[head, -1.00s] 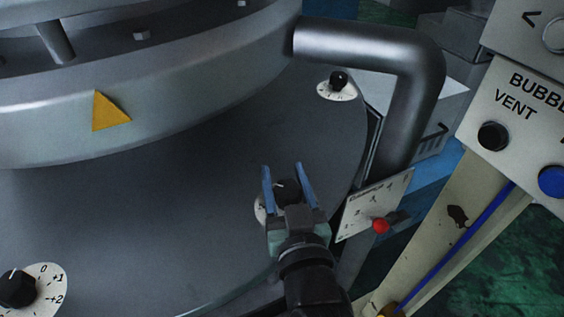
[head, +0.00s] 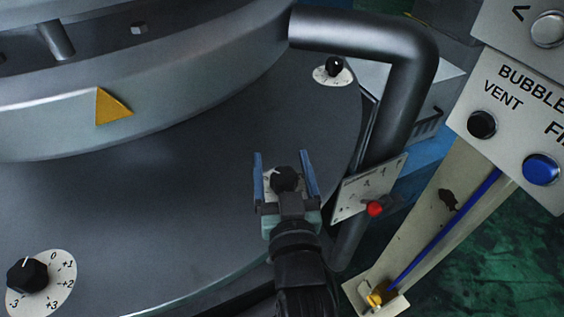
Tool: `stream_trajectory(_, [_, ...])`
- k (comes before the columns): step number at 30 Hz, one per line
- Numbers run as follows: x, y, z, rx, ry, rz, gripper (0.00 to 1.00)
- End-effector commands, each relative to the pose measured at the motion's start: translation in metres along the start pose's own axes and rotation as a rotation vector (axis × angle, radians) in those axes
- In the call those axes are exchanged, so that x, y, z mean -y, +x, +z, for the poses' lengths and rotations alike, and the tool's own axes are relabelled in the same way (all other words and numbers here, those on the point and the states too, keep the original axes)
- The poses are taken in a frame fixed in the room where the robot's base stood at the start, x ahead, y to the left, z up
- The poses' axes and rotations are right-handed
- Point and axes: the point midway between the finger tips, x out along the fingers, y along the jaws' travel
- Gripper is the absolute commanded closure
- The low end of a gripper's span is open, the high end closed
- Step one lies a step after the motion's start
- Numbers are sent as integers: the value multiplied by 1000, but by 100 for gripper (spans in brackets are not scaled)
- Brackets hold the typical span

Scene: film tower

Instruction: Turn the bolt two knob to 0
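A black knob (head: 285,179) on a white dial shows between the two blue fingers of my gripper (head: 285,177). The fingers stand apart, one on each side of the knob, with gaps visible. My gripper hides most of this dial, so its marks cannot be read. Another black knob (head: 27,275) sits at the lower left on a white dial (head: 62,286) marked 0, +1, +2, +3 and -3. A third knob (head: 334,67) sits on a dial near the pipe at the upper right. No label shows which knob is bolt two.
A thick bent metal pipe (head: 400,65) rises right of the round grey base. A small plate (head: 352,194) with a red-knobbed lever (head: 375,208) is close to my gripper's right. A panel with a black VENT button (head: 482,125) and a blue button (head: 541,169) stands at the right.

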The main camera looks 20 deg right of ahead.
Motion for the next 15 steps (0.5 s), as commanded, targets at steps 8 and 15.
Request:
stream_trajectory(8, [0,0,0,0,-2,0,16])
stream_trajectory(15, [0,-19,1,2,0,0,16])
